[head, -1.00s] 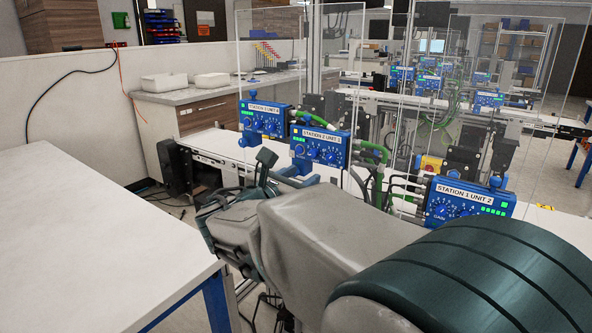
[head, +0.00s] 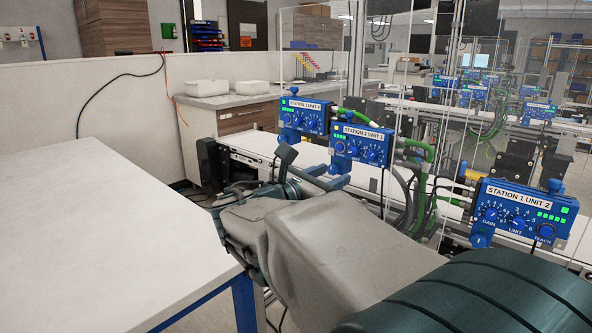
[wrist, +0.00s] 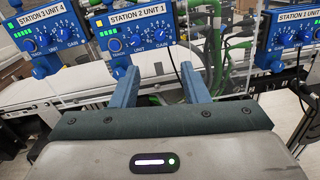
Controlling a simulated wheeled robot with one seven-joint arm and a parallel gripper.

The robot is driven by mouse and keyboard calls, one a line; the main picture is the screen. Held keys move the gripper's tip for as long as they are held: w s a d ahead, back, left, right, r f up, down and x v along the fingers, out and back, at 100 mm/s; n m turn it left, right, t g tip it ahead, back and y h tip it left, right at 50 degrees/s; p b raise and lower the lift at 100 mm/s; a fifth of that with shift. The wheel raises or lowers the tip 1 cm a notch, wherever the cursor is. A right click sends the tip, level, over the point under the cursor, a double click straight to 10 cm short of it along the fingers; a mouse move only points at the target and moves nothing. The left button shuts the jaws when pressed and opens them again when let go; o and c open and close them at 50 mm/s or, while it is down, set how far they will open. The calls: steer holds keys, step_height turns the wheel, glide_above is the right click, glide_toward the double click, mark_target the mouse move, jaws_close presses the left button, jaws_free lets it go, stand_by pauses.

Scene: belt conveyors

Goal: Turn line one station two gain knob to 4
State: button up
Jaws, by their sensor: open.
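The blue control box labelled STATION 2 UNIT 1 (head: 360,133) stands over the near conveyor in the head view, and in the upper middle of the wrist view. Its gain knob (wrist: 159,34) is the right one of its dials in the wrist view; its pointer setting is too small to read. My gripper (wrist: 159,82) is open and empty. In the head view, my gripper (head: 322,178) is just left of and below the box. No contact shows.
A box labelled UNIT 4 (head: 304,117) stands to the left, and the STATION 1 UNIT 2 box (head: 520,208) to the right. Green hoses and black cables (head: 418,185) run between boxes. Clear panels stand near them. A bare white table (head: 90,220) fills the left.

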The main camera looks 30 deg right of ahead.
mark_target(371, 156)
steer(key=x, duration=1.3)
steer(key=shift+w+d, duration=0.15)
steer(key=shift+d, duration=0.2)
jaws_close()
steer(key=shift+a, duration=0.1)
